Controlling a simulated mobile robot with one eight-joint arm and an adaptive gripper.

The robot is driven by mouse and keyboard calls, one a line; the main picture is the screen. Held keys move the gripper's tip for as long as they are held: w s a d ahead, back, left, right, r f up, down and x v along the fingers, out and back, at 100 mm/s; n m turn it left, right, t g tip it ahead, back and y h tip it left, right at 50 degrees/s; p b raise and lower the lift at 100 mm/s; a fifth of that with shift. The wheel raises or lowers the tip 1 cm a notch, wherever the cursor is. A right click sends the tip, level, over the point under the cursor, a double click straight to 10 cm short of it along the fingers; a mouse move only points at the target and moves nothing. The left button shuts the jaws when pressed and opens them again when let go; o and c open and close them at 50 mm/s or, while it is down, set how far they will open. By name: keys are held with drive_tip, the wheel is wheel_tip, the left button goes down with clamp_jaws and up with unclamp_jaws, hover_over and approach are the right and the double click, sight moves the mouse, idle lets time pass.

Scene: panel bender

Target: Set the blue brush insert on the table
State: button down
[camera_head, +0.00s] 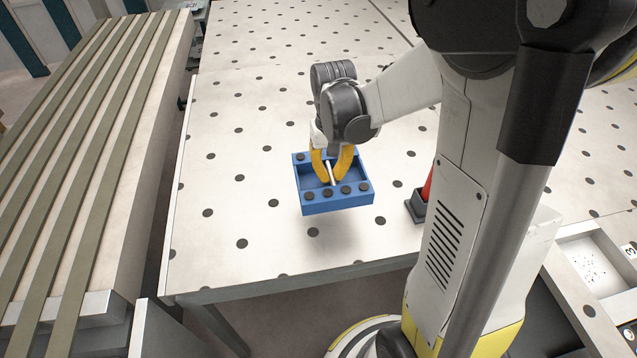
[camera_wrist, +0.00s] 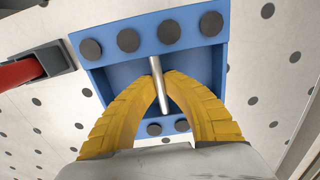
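The blue brush insert (camera_head: 337,201) is a blue tray-like block with dark round discs along its edges and a metal bar across its middle. My gripper (camera_head: 332,179) has yellow fingers that reach down into it and close on the bar. In the wrist view, the fingertips (camera_wrist: 161,84) pinch the metal bar, and the insert (camera_wrist: 155,45) fills the upper middle. The insert appears held above the white table (camera_head: 240,200), with a soft shadow on the table below it. The exact gap cannot be told.
A dark holder (camera_head: 416,207) with a red part stands on the table right of the insert; it also shows in the wrist view (camera_wrist: 58,57). A slatted bench (camera_head: 85,140) lies left across a gap. The table's front edge is near. The left table area is clear.

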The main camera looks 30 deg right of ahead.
drive_tip(key=b, duration=0.2)
hover_over(289, 220)
wheel_tip(289, 220, down, 7)
drive_tip(key=shift+r, duration=0.1)
drive_tip(key=shift+f+b, duration=0.6)
drive_tip(key=shift+f, duration=1.4)
drive_tip(key=shift+f, duration=0.2)
drive_tip(key=c, duration=1.8)
unclamp_jaws()
drive_tip(key=shift+w, duration=0.1)
drive_tip(key=shift+c, duration=0.2)
drive_tip(key=shift+o, duration=1.3)
